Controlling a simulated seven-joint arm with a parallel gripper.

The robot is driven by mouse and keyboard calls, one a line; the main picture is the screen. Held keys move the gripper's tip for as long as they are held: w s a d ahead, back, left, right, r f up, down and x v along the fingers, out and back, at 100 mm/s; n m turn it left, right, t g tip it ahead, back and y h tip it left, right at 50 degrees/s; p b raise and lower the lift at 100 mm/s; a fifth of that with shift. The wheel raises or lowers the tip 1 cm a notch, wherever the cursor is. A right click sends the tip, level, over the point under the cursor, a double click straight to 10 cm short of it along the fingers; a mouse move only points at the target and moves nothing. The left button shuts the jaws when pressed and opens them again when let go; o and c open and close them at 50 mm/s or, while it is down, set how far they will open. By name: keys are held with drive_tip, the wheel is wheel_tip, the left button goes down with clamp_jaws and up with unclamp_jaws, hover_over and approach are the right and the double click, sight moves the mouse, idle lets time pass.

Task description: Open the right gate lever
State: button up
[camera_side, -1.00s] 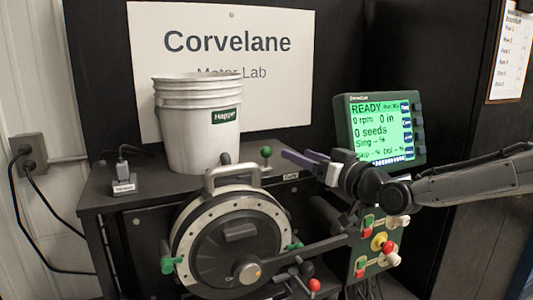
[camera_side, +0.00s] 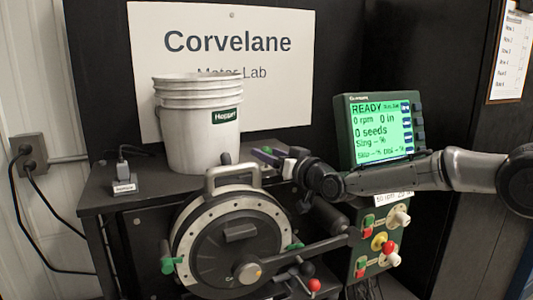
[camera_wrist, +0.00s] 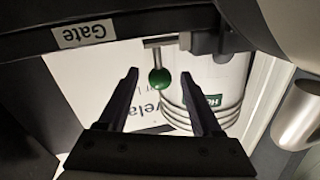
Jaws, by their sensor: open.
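The gate lever shows in the wrist view as a short metal bar with a green ball knob (camera_wrist: 160,80), near a white "Gate" label (camera_wrist: 84,31). My gripper (camera_wrist: 161,75) is open, with one dark finger on each side of the green ball in that view. Whether the fingers touch the ball cannot be told. In the side view my gripper (camera_side: 265,156) is at the lever beside the bucket and mostly hides the knob. The round seed meter (camera_side: 238,235) stands in front, with green knobs at its sides.
A white hopper bucket (camera_side: 197,130) stands just left of my gripper, behind the meter's metal handle (camera_side: 216,172). A green-lit display (camera_side: 382,133) stands close behind my arm. A control panel (camera_side: 378,240) with several knobs is below it.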

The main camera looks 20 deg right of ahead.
drive_tip(key=shift+w+a, duration=0.15)
drive_tip(key=shift+w, duration=0.6)
clamp_jaws()
idle(1.0)
